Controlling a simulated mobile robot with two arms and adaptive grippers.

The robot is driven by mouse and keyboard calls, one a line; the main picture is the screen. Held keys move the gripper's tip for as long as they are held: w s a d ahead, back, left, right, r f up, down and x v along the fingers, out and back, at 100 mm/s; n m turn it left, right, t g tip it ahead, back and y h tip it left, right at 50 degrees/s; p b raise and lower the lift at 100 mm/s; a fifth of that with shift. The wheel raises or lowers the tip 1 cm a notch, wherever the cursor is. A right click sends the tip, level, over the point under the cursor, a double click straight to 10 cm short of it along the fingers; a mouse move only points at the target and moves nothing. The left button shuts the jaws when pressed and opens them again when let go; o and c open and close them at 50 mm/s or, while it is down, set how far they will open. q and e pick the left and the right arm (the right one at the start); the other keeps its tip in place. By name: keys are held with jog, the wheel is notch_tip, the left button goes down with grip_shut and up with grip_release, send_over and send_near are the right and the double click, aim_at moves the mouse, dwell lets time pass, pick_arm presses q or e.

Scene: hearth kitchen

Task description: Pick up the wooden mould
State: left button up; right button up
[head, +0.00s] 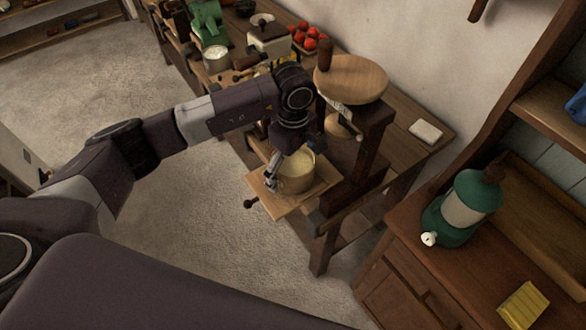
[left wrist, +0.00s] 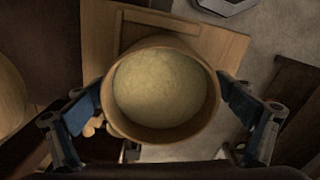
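The wooden mould (head: 296,174) is a round, light wooden tub with pale, creamy contents. It stands upright on the square wooden board of the press (head: 315,192). In the left wrist view the mould (left wrist: 160,132) fills the middle, seen from above. My left gripper (head: 288,172) points down at it, with one finger on each side. The blue-padded fingers (left wrist: 162,105) are spread around the mould, very close to its wall. Whether the pads touch it is hard to see. My right gripper is not in view.
The press has a round wooden top (head: 352,78) on a dark post, just right of my left wrist.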

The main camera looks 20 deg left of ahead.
pick_arm(q)
jog(key=c, duration=1.5)
jog(key=shift+r, duration=0.1)
jog(key=shift+c, duration=1)
jog(key=shift+w+r, duration=0.1)
